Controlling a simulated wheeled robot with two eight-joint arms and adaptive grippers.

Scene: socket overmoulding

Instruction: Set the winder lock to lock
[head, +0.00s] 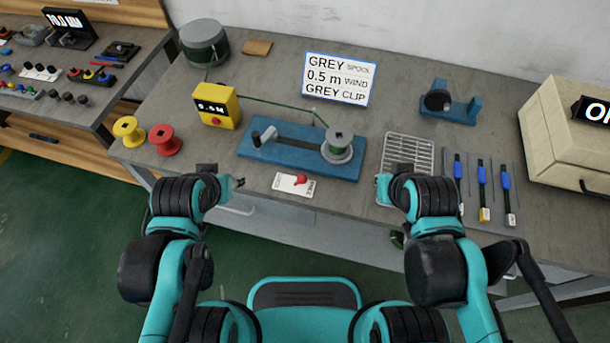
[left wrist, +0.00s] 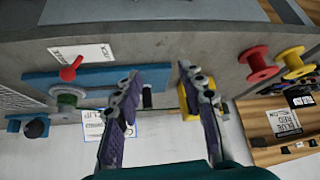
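The winder lock is a small white plate (head: 285,187) with a red lever (head: 300,180), lying at the table's front edge before the blue winder (head: 285,155). The lever sits right of the plate's middle in the head view; its exact setting is too small to tell. In the left wrist view the red lever (left wrist: 70,72) is left of my fingers, beside a label reading LOCK. My left gripper (head: 236,190) is open and empty, left of the plate; its spread fingers show in the left wrist view (left wrist: 162,85). My right gripper (head: 382,186) is right of the plate, its fingers unclear.
The winder carries a grey spool (head: 338,146) with green cable from the yellow meter box (head: 219,108). Red (head: 165,139) and yellow spools stand left. A wire rack (head: 408,153) and blue-handled tools (head: 482,181) lie right. A sign (head: 340,80) stands behind.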

